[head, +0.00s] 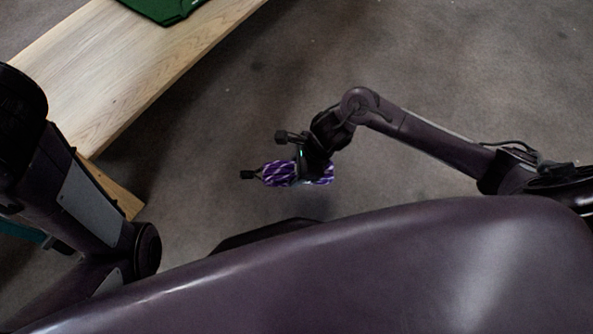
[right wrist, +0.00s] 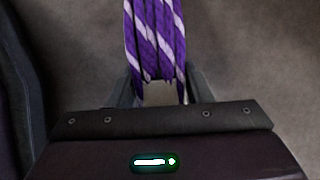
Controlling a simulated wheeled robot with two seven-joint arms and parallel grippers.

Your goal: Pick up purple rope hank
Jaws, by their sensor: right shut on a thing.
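The purple rope hank (head: 279,173) has white streaks and is in my right gripper (head: 262,157) in the head view. It hangs clear of the wooden bench, over the grey floor. In the right wrist view the purple rope hank (right wrist: 154,40) runs up from between the fingers of my right gripper (right wrist: 158,92), which is shut on it. Its upper end there leaves the picture. My left arm comes in at the left edge of the head view, and its gripper does not show.
A pale wooden bench (head: 130,75) runs from the left to the top of the head view. A dark green thing (head: 165,8) lies on its far end, cut off by the picture's edge. Grey floor (head: 430,60) lies open around my right arm.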

